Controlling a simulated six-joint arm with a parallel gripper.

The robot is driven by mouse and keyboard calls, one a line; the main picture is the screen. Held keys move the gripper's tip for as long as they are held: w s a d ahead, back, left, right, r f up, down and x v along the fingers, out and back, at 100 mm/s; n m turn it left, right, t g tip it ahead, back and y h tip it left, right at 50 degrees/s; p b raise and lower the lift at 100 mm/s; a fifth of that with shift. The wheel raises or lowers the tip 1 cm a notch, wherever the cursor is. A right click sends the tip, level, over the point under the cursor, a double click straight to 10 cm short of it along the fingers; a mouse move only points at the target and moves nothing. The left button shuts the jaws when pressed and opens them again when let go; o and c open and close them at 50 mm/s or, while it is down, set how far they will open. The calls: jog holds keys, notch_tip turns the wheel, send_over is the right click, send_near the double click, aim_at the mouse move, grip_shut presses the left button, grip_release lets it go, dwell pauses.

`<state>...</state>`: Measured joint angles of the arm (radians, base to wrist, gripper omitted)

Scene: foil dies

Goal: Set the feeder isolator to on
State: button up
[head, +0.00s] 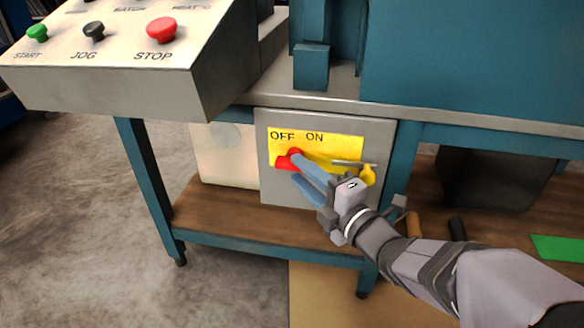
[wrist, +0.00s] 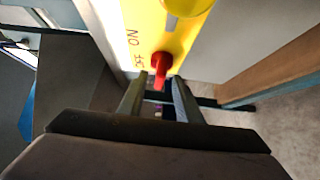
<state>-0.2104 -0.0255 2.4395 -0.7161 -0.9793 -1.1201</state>
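The feeder isolator is a grey box (head: 380,140) with a yellow plate (head: 345,148) marked OFF and ON. Its red handle (head: 284,162) sits low on the plate's left side, below OFF, and points to the lower left. My gripper (head: 294,168) is at the handle, its two bluish fingers apart. In the wrist view the red handle (wrist: 160,64) shows at the opening between the fingertips (wrist: 160,84), with a gap between the fingers. I cannot tell whether either finger touches it. The near finger and gripper body hide part of the box.
A yellow piece (head: 367,175) with a grey bar sits at the plate's right. The sloped panel (head: 110,78) with START, JOG and STOP buttons overhangs at upper left. Teal table legs (head: 147,180) and a wooden shelf (head: 220,215) lie around the box.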

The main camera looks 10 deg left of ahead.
aim_at(297, 170)
jog(key=shift+b+x, duration=0.55)
jog(key=shift+x, duration=1.5)
grip_shut()
